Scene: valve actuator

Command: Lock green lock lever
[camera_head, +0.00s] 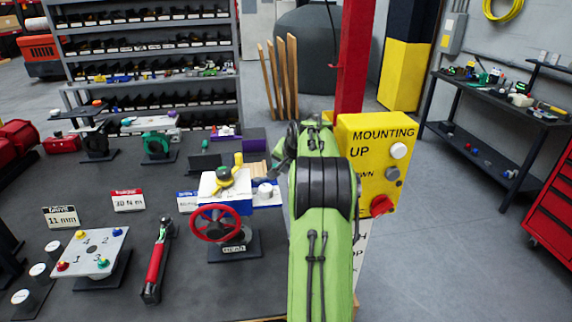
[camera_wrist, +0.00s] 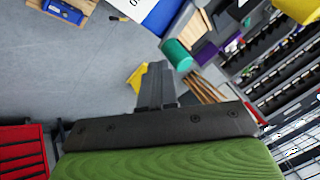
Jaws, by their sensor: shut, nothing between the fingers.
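The valve actuator (camera_head: 232,198) stands on the bench left of my arm in the head view. It has a white top, a blue body, a red handwheel (camera_head: 215,223) and a yellow handle (camera_head: 238,160) on top. My gripper (camera_wrist: 157,72) is shut and empty in the wrist view. A yellow piece (camera_wrist: 137,78) shows beside its fingers; whether they touch cannot be told. A teal-green cylinder (camera_wrist: 177,55) lies beyond the fingertips; I cannot tell whether it is the lever. My arm hides part of the head view.
A yellow control box (camera_head: 380,160) on a red post (camera_head: 352,60) stands close right of my arm. A red-handled tool (camera_head: 156,262) and a plate with coloured knobs (camera_head: 92,252) lie left on the bench. A teal valve (camera_head: 157,145) stands farther back.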

